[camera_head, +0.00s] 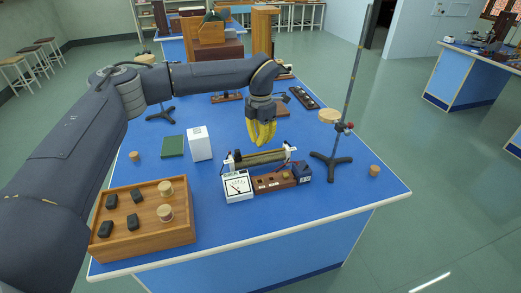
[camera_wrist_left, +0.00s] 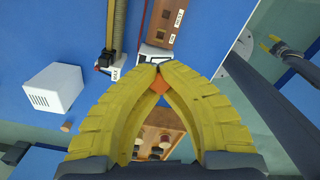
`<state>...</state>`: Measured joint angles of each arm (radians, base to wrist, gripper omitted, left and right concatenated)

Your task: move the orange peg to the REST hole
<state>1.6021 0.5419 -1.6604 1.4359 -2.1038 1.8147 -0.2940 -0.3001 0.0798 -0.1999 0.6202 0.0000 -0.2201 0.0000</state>
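My left gripper (camera_head: 262,140) hangs above the far side of the bench apparatus, its yellow fingers pointing down. In the left wrist view its fingertips (camera_wrist_left: 158,70) meet, with the orange peg (camera_wrist_left: 159,85) pinched just behind them. The peg is mostly hidden by the fingers and does not show clearly in the head view. The brown wooden block (camera_head: 267,184) carries small white labels. In the wrist view the block (camera_wrist_left: 165,25) shows dark holes beside labels, one apparently REST. My right gripper (camera_wrist_left: 270,42) seems to show at the wrist view's right; its opening is unclear.
A white meter (camera_head: 237,187) stands left of the block and a dark blue box (camera_head: 302,173) right of it. A coil (camera_head: 258,158) lies behind. A stand (camera_head: 330,160) rises at right. A wooden tray (camera_head: 140,222) is front left. The front right bench is mostly clear.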

